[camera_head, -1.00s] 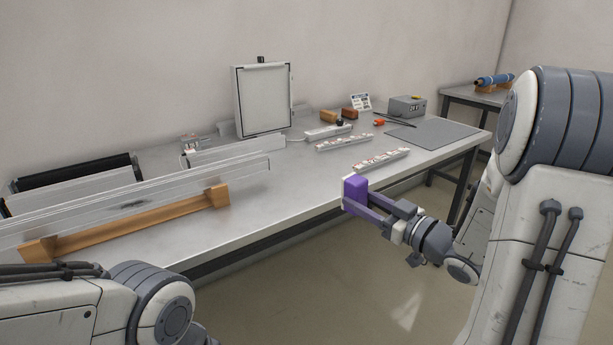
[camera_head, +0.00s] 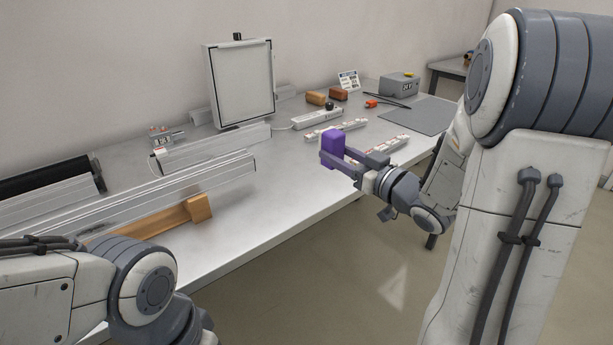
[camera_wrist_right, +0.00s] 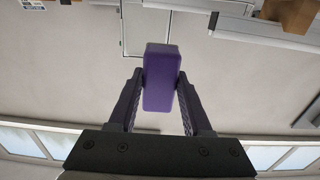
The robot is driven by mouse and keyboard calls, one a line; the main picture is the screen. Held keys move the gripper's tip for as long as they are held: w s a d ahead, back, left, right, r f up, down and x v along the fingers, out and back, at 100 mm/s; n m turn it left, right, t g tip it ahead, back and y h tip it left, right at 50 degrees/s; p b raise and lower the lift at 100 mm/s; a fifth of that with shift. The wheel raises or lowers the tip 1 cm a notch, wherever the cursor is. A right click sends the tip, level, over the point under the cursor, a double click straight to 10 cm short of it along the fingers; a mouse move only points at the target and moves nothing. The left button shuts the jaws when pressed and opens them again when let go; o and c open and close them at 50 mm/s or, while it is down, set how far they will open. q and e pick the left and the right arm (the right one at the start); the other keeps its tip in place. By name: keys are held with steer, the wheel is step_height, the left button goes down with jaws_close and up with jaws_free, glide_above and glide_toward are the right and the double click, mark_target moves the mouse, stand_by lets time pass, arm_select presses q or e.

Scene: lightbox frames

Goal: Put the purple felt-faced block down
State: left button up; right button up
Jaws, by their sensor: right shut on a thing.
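The purple felt-faced block (camera_head: 333,144) is in my right gripper (camera_head: 342,160), which is shut on it. In the head view the block shows above the near part of the grey table (camera_head: 262,212), in front of the LED strips. How high it is above the top I cannot tell. In the right wrist view the block (camera_wrist_right: 162,78) sits upright between the two dark fingers (camera_wrist_right: 162,98), gripped on both sides. My left arm shows at the lower left of the head view, but its gripper is out of the frame.
A framed light panel (camera_head: 241,83) stands at the back. Long clear and metal profiles (camera_head: 160,198) and a wooden support (camera_head: 196,208) fill the left. A grey mat (camera_head: 420,114) lies bare at the right. Bare tabletop shows at front centre.

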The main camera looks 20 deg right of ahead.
steer(key=b, duration=0.1)
glide_above(309, 186)
step_height(309, 186, down, 5)
steer(key=shift+f, duration=0.1)
step_height(309, 186, down, 4)
steer(key=shift+b, duration=0.55)
steer(key=shift+f, duration=0.1)
steer(key=o, duration=1.2)
